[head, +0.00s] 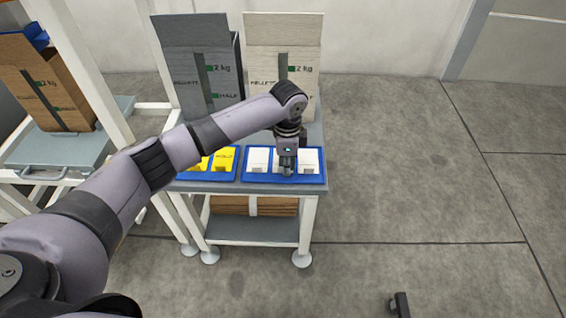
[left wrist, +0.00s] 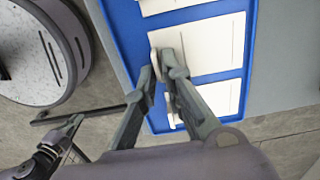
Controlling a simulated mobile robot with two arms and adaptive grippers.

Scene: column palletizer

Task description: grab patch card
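White cards lie in the blue tray (head: 283,179) on the front of the table. A white card (head: 308,160) shows at the right of the tray and another (head: 258,159) at the left. My left gripper (head: 287,172) points down over the middle card and hides much of it. In the left wrist view, the fingertips (left wrist: 155,62) are close together over a white card (left wrist: 203,48) at its left edge. I cannot tell whether they pinch anything. A dark tip (head: 400,305) at the bottom of the head view may be part of my right gripper.
Yellow cards (head: 222,159) lie in a blue tray to the left, partly behind my left arm. A grey box (head: 200,60) and a cream box (head: 283,60) stand at the back. Another table (head: 60,150) with a brown box is further left. The floor right is clear.

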